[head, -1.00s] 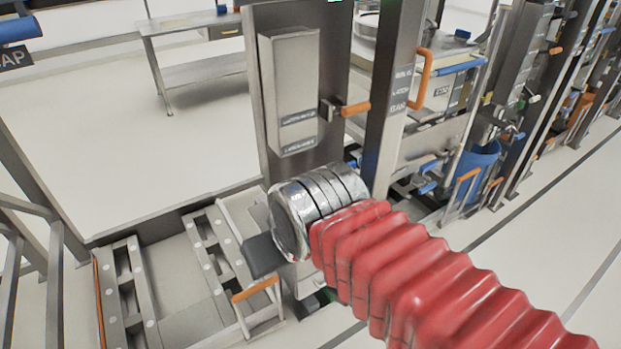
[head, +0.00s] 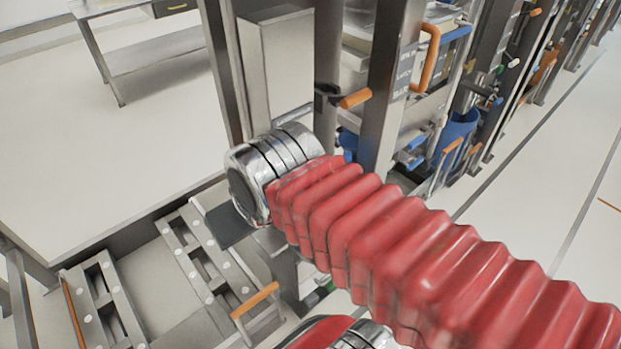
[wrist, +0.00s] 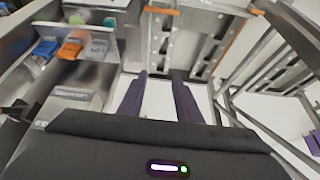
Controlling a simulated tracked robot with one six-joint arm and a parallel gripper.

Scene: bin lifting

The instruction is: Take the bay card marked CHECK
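Three small cards sit in a row at the upper left of the wrist view: a blue card (wrist: 45,48), an orange card (wrist: 70,48) and a pale teal card (wrist: 97,47). Their markings are too small to read, so I cannot tell which says CHECK. My gripper (wrist: 160,74) shows in the wrist view with its two dark purple fingers apart and nothing between them. The cards lie to the left of the fingers, apart from them. In the head view my red-sleeved arm hides the fingers, and no card can be made out there.
A steel post with a box (head: 280,65) stands just behind my arm. An orange lever (head: 355,98) and an orange loop handle (head: 430,55) stick out to its right. A low roller frame (head: 100,300) lies at lower left. Open floor (head: 560,190) lies right.

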